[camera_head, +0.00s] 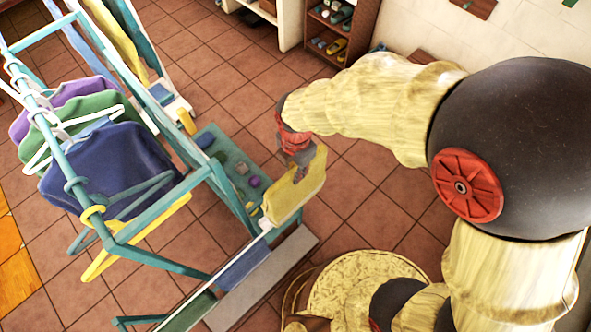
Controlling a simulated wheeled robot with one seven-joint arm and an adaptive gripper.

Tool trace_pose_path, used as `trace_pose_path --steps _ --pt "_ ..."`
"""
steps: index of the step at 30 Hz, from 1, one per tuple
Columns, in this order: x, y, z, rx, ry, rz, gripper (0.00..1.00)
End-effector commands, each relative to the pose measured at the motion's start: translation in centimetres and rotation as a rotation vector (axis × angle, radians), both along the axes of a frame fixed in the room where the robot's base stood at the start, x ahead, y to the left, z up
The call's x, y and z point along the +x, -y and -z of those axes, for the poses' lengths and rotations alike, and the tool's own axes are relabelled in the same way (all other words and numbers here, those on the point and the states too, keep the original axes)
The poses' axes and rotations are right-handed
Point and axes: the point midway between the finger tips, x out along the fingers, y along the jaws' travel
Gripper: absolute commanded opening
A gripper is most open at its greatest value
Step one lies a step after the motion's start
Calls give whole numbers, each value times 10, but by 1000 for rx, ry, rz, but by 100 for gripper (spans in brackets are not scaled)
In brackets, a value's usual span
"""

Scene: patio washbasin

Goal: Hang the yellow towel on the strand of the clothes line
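My gripper (299,172), red and grey, reaches down from my arm near the middle of the view. It appears shut on the upper part of the yellow towel (296,196), with one finger showing in front of the cloth. The towel hangs flat and tilted beside the right end of the clothes line. A pale strand (227,268) runs from just below the towel's lower left corner toward the bottom left. The towel's lower edge overlaps the strand's end in this view; I cannot tell whether they touch.
A blue cloth (244,263) and a green cloth (189,312) hang on the strand. A teal rack (200,172) carries purple, green and navy shirts (112,165) on hangers at left. A teal tray (226,158) with small items lies behind. Shoe shelves (328,28) stand at the back.

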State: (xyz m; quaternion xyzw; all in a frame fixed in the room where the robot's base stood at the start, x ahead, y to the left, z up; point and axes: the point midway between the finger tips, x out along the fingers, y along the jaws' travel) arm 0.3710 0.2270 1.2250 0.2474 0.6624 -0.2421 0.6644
Motion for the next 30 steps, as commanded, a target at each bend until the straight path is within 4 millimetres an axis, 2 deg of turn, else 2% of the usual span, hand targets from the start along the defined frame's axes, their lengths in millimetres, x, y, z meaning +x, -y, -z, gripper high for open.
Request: trace_pose_path --steps 8,30 --pt "-6 7 -1 0 0 0 0" --pt "-75 88 -8 0 1 2 0"
